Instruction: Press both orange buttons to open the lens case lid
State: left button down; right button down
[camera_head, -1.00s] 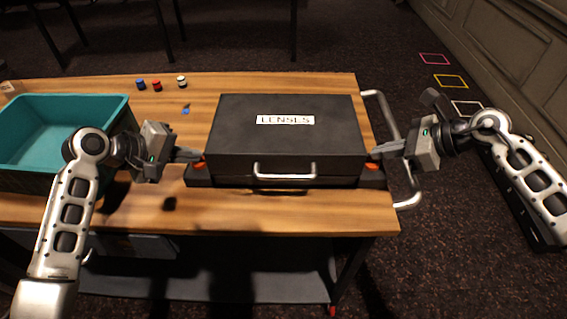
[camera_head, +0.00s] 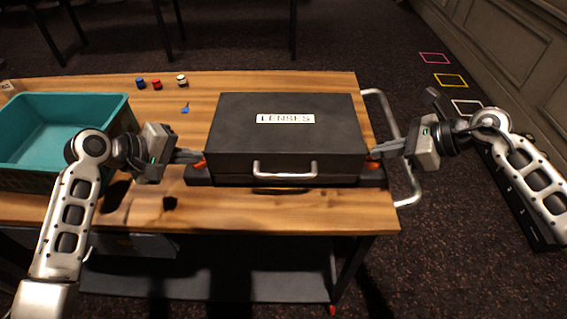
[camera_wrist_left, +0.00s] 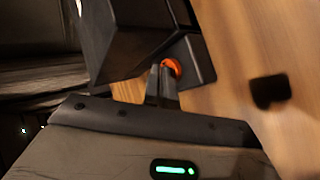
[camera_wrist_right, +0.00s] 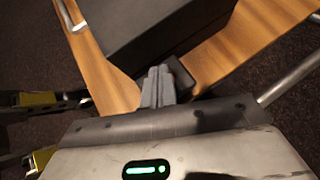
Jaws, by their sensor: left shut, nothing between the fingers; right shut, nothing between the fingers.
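The black lens case (camera_head: 285,140) lies on the wooden table with its lid down; its white label reads LENSES. The left orange button (camera_head: 199,164) is on a dark block at the case's left side and also shows in the left wrist view (camera_wrist_left: 171,67). The right orange button (camera_head: 374,164) is on the matching block at the right, mostly hidden. My left gripper (camera_head: 202,157) is shut, its tips at the left button; contact is not clear. My right gripper (camera_head: 374,154) is shut, its tips over the right button, which the fingers hide in the right wrist view (camera_wrist_right: 160,72).
A teal bin (camera_head: 60,100) stands at the table's left. Several small capped jars (camera_head: 157,85) and a small blue item (camera_head: 185,109) lie behind and left of the case. A metal rail (camera_head: 398,140) runs along the table's right edge. The front table strip (camera_head: 290,215) is clear.

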pick_arm(q)
jog(key=shift+f, duration=0.2)
pick_arm(e)
jog(key=shift+f, duration=1)
dwell(1.3)
pick_arm(q)
jog(key=shift+r, duration=0.65)
pick_arm(e)
jog(key=shift+r, duration=0.65)
pick_arm(q)
jog(key=shift+r, duration=0.1)
